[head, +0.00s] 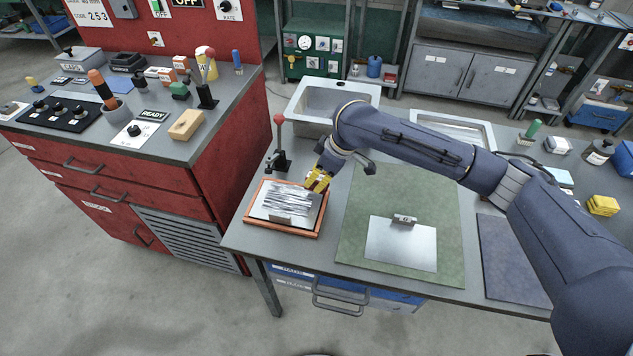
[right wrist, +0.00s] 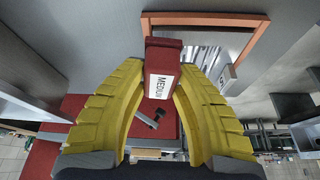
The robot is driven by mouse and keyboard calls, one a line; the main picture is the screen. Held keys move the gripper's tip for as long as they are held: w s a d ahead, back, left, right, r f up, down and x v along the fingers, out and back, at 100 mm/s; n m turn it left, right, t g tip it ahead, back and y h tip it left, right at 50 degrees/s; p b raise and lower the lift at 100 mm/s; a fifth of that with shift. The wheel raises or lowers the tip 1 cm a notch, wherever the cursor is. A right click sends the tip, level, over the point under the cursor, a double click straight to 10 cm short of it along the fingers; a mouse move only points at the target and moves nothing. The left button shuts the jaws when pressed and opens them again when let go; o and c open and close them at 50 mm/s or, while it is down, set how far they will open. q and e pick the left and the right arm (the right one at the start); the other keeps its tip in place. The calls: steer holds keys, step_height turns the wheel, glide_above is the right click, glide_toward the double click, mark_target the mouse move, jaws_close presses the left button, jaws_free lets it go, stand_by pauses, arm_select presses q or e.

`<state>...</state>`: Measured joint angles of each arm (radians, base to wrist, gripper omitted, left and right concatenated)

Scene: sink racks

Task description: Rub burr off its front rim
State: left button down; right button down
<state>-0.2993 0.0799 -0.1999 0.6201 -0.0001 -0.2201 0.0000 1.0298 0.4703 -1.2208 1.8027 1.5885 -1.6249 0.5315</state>
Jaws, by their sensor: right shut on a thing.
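My right gripper (head: 318,181) comes in from the right, with yellow fingers at the right back corner of an orange-rimmed tray (head: 259,226). In the right wrist view its fingers are shut on a red block (right wrist: 164,56) with a white label reading "MEDIUM". A metal plate (head: 262,208) with rough, streaked silvery marks lies in the tray. In the right wrist view the block's far end overlaps the tray's orange rim (right wrist: 205,18); I cannot tell whether it touches the plate. Fine burrs are too small to make out. My left gripper is not in view.
A red-knobbed lever (head: 279,135) stands behind the tray. To the right a bare plate (head: 400,246) with a small tag lies on a green mat (head: 362,212). A sink basin (head: 320,100) is behind.

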steer(key=shift+r, duration=2.65)
